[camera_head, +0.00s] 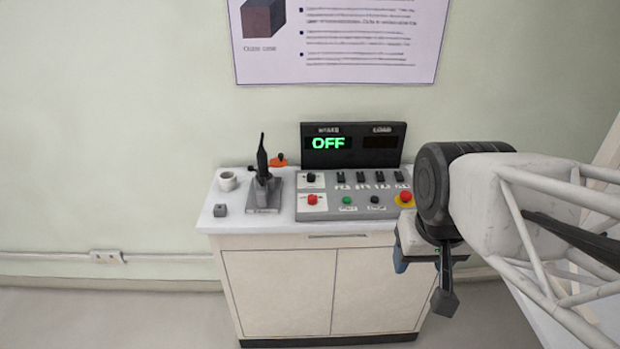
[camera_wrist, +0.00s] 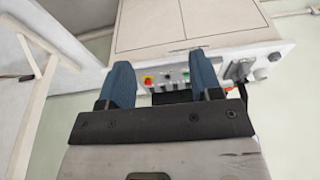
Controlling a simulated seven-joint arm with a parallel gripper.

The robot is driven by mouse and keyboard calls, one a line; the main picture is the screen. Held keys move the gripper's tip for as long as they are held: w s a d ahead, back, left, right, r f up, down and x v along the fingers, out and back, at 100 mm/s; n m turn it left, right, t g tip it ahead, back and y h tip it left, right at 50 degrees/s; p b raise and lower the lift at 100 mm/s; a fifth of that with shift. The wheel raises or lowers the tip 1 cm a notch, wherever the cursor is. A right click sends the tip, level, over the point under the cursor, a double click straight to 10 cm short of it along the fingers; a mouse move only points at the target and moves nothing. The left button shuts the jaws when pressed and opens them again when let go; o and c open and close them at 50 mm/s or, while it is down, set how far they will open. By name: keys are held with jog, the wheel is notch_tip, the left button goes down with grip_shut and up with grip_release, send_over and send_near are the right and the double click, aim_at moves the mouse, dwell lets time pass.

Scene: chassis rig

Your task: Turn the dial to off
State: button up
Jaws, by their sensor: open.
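The control panel (camera_head: 330,206) sits on top of the white cabinet, with a dark display (camera_head: 377,159) behind it reading OFF in green. A small black dial (camera_head: 311,178) is at the panel's upper left; its exact pointer direction is too small to tell. My gripper (camera_head: 420,270) is at the right, in front of the cabinet's right side, apart from the dial. In the wrist view my gripper (camera_wrist: 165,85) has its two blue fingers spread wide with nothing held, and the panel (camera_wrist: 178,77) shows partly between and beyond them.
A red button (camera_head: 312,199) and a red-and-yellow emergency stop (camera_head: 405,197) are on the panel. Floor at left is clear.

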jog(key=w+a+r+m, duration=0.1)
jog(key=w+a+m, duration=0.1)
jog(key=w, duration=1.1)
jog(key=m+g, duration=0.3)
jog(key=m, duration=0.4)
send_over(312, 196)
notch_tip(312, 196, down, 16)
jog(key=shift+s+f, duration=0.1)
jog(key=shift+f, duration=0.05)
jog(key=shift+f, duration=3.9)
jog(key=shift+c, duration=0.4)
